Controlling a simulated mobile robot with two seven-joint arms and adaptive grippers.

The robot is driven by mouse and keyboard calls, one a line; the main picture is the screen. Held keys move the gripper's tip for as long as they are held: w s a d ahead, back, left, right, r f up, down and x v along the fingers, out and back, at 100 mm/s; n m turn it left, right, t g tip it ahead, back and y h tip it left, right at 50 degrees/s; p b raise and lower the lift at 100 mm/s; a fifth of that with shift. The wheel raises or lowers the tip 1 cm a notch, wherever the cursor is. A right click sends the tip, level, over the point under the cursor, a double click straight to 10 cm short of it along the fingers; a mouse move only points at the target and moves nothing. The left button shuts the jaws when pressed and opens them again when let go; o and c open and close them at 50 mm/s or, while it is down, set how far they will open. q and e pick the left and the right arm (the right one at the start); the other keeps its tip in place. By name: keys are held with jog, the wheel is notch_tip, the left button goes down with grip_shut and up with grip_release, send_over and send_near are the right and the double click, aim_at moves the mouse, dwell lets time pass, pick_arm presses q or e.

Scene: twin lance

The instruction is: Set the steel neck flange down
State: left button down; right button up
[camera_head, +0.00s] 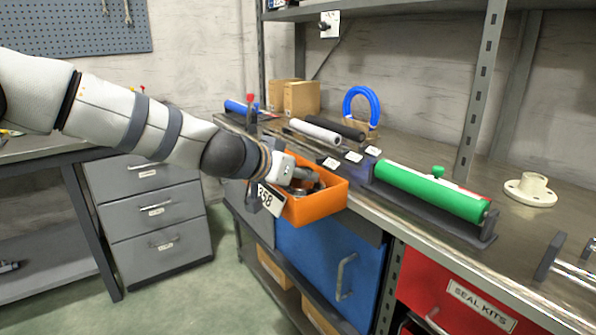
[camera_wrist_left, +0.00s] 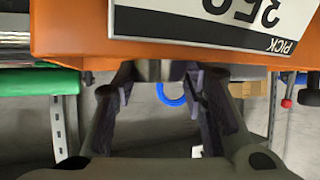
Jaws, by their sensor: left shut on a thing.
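My left gripper (camera_head: 303,181) reaches in from the left and is low over an orange bin (camera_head: 322,207). In the left wrist view, its fingertips (camera_wrist_left: 160,73) are shut on a grey metal piece (camera_wrist_left: 153,69), which I take to be the steel neck flange. The piece is mostly hidden by the fingers and the bin rim. The orange bin (camera_wrist_left: 75,30) fills the top of that view, its label upside down. Grey metal shapes show inside the bin in the head view; I cannot tell which are loose parts and which are fingers. My right gripper is not in view.
A green cylinder (camera_head: 430,190) lies in a dark cradle right of the bin. A cream flange (camera_head: 530,190) sits farther right on the bench. White and black rods, a blue ring (camera_head: 361,104) and cardboard boxes (camera_head: 301,98) stand behind. The bench near the cream flange has free room.

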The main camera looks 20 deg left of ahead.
pick_arm(q)
jog(key=c, duration=1)
grip_release()
jog(key=shift+f, duration=0.1)
